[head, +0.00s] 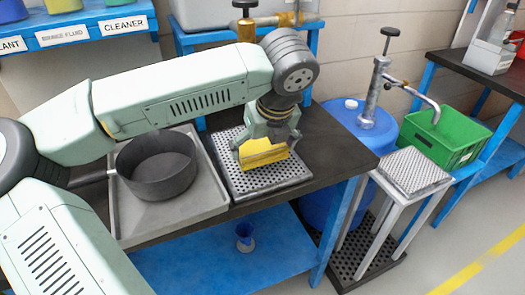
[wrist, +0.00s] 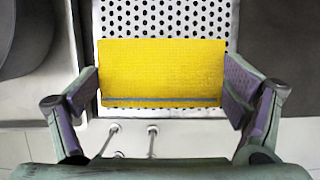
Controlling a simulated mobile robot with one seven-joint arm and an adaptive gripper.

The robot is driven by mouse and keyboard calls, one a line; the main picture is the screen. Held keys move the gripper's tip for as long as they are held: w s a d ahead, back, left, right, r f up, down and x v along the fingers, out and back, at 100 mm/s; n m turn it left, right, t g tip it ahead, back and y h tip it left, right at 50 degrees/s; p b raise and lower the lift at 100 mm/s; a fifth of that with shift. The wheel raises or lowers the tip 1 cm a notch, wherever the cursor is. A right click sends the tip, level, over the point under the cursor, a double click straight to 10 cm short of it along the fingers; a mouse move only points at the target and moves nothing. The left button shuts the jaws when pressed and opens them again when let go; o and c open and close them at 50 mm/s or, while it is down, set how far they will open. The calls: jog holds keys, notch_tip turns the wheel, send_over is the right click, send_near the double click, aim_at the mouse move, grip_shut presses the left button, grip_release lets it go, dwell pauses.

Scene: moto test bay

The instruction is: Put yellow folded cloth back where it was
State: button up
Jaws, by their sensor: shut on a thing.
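The yellow folded cloth (head: 262,152) is between the fingers of my gripper (head: 266,150), over a perforated metal tray (head: 240,182) on the dark bench. The wrist view also shows the cloth (wrist: 162,72), with the gripper's fingers (wrist: 162,95) at its left and right ends. My gripper is shut on it. Perforated metal (wrist: 165,18) shows behind the cloth. I cannot tell whether the cloth touches the tray or is held just above it.
A dark pan (head: 157,165) sits in a grey tray (head: 185,215) to the left. Dark bench top (head: 335,150) is bare on the right. A blue drum (head: 362,128) with a pump, a perforated-top stand (head: 413,172) and a green crate (head: 445,137) stand further right.

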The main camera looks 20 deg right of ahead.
aim_at(265, 151)
notch_tip(265, 151, down, 3)
jog(key=shift+w+d+r+p, duration=0.1)
jog(key=shift+r+p, duration=0.1)
jog(key=shift+p, duration=0.55)
jog(key=shift+f, duration=0.5)
jog(key=shift+f+b, duration=0.2)
jog(key=shift+b, duration=0.1)
jog(key=o, duration=0.9)
jog(key=shift+r, duration=0.1)
jog(key=shift+o, duration=0.2)
jog(key=shift+r, duration=0.1)
jog(key=shift+r+p, duration=0.25)
jog(key=shift+p, duration=0.3)
jog(key=b+v, duration=0.2)
jog(key=v, duration=0.9)
jog(key=shift+s+r+b, duration=0.25)
jog(key=shift+b, duration=0.15)
